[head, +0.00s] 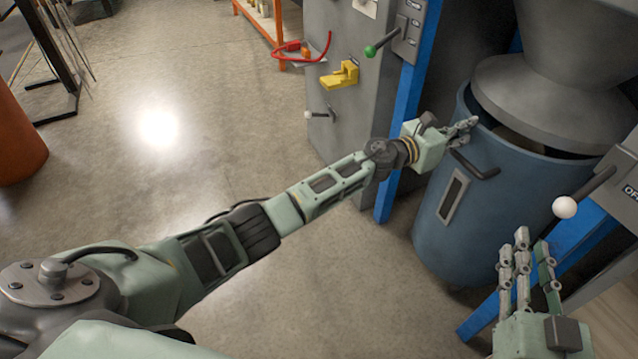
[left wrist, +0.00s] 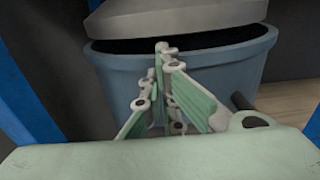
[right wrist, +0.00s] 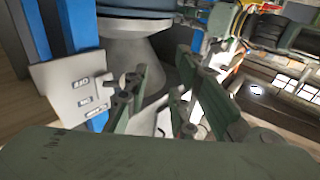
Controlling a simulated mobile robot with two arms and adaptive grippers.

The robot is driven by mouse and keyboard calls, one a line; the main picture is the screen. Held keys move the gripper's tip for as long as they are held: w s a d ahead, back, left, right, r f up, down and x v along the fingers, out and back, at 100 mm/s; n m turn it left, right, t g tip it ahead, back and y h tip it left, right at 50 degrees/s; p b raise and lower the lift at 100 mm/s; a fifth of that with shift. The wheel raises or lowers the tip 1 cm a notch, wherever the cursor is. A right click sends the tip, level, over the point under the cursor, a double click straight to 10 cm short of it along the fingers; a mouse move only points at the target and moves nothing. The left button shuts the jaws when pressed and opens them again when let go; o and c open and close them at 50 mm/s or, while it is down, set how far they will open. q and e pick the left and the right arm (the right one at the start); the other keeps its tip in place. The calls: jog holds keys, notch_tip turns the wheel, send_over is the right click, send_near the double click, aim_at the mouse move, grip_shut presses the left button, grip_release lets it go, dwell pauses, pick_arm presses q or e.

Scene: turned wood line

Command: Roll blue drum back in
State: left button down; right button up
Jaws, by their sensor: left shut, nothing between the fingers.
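The blue drum (head: 510,215) stands upright on the floor between two blue posts, under a grey cone-shaped hood. Its near-left rim and dark opening show beyond the hood's edge. A black handle (head: 476,163) and a framed slot are on its side. My left gripper (head: 472,128) is shut and empty, close to the drum's rim above the handle; I cannot tell if it touches. The left wrist view shows its fingertips (left wrist: 162,48) together in front of the drum (left wrist: 235,65). My right gripper (head: 527,245) is open and empty, in front of the drum's lower right.
The hood (head: 550,100) hangs over the drum. A lever with a white knob (head: 564,207) is near my right gripper, and a green-knobbed lever (head: 372,50) is on the left panel. A yellow part (head: 341,75) juts from the grey cabinet.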

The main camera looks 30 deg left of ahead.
jog(key=shift+r+t, duration=0.5)
jog(key=shift+r, duration=0.25)
